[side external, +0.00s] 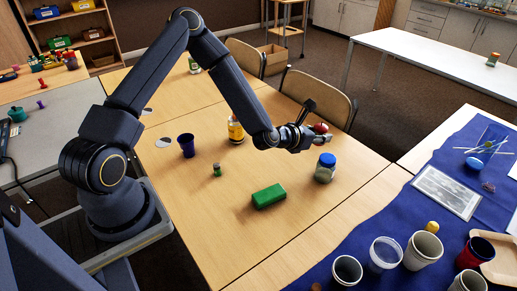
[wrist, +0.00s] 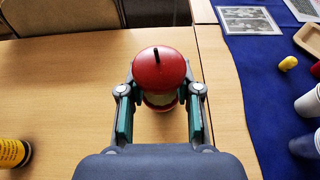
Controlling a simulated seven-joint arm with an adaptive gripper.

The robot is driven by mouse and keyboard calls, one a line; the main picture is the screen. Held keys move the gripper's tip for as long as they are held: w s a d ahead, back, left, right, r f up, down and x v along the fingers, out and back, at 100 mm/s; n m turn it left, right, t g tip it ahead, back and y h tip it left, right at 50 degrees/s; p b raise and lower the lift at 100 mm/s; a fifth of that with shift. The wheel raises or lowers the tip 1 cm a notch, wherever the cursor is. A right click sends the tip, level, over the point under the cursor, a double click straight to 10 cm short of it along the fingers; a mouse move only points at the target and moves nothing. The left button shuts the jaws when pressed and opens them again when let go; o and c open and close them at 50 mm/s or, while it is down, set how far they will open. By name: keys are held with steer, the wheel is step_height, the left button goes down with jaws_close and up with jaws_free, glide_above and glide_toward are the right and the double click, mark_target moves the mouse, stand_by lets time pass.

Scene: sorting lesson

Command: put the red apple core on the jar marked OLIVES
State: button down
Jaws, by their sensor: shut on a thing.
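The red apple core (side external: 321,128) has red top and bottom ends, a pale middle and a dark stem; it also shows in the wrist view (wrist: 161,70). My gripper (wrist: 160,97) is shut on it, one finger on each side, and in the side external view (side external: 312,138) it holds the core above the table. A clear jar with a blue lid (side external: 325,168) stands upright on the table, below my gripper in the picture. A yellow-labelled jar (side external: 236,130) stands left of my gripper, and its edge shows in the wrist view (wrist: 12,152). I cannot read OLIVES on either jar.
A green block (side external: 268,196), a small green object (side external: 217,170) and a purple cup (side external: 187,145) stand on the wooden table (side external: 160,193). A blue cloth (side external: 400,210) at right bears several cups and a framed picture (side external: 447,192). Chairs stand behind the table.

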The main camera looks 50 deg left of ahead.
glide_above(328, 158)
step_height(328, 158, down, 6)
steer(key=shift+s+f, duration=0.1)
steer(key=shift+f, duration=1.8)
steer(key=shift+f, duration=0.15)
steer(key=c, duration=0.8)
jaws_free()
